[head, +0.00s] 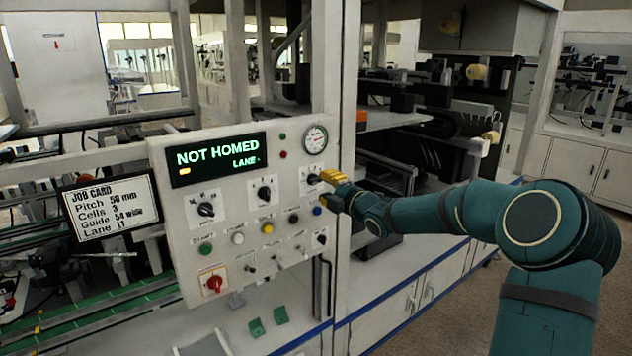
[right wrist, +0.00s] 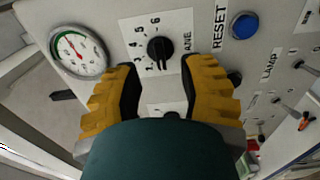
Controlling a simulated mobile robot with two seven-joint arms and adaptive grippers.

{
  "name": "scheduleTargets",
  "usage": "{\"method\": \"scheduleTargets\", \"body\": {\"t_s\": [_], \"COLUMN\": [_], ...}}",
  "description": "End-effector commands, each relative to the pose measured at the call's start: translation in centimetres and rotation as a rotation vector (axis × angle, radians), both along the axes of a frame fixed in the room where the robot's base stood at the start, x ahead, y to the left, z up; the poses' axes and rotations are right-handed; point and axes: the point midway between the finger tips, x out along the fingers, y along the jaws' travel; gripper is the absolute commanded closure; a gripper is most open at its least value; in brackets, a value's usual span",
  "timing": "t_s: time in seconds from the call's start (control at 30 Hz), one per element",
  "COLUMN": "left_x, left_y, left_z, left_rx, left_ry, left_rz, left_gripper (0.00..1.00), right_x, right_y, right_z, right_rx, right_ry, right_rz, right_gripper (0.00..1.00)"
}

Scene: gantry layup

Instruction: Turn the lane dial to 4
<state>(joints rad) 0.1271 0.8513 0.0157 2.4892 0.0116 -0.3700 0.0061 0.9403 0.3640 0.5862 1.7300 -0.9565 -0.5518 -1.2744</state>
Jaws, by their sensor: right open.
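The lane dial (right wrist: 160,49) is a black round knob on a white plate with numbers up to 6. It sits between the two fingertips of my right gripper (right wrist: 160,66) in the right wrist view. The yellow fingers are apart, and I see no contact with the knob. In the head view the dial (head: 313,179) is at the panel's right side, just left of my right gripper (head: 333,188). I cannot tell which number the knob points to. The display (head: 216,158) reads NOT HOMED, with LANE and a dash. My left gripper is not in view.
The pressure gauge (right wrist: 78,52) and blue RESET button (right wrist: 243,25) flank the dial. A job card (head: 110,208) hangs at left. A frame post (head: 326,60) stands behind the panel.

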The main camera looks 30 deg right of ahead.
Motion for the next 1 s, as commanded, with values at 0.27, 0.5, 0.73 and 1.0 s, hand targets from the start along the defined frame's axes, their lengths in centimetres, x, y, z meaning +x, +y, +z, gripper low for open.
{"method": "scheduleTargets", "body": {"t_s": [0.27, 0.5, 0.73, 1.0], "left_x": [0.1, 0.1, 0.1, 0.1], "left_y": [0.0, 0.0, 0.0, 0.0], "left_z": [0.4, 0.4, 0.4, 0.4], "left_rx": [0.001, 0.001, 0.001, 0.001], "left_ry": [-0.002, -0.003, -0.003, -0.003], "left_rz": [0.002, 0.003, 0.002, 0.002], "left_gripper": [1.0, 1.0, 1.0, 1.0], "right_x": [3.9, 4.8, 4.8, 4.8], "right_y": [0.4, 0.4, 0.4, 0.4], "right_z": [0.1, 0.0, 0.0, 0.0], "right_rx": [0.001, 0.001, 0.001, 0.001], "right_ry": [-0.002, 0.0, 0.0, -0.001], "right_rz": [0.002, 0.0, 0.0, 0.0], "right_gripper": [0.6, 0.6, 0.57, 1.0]}}
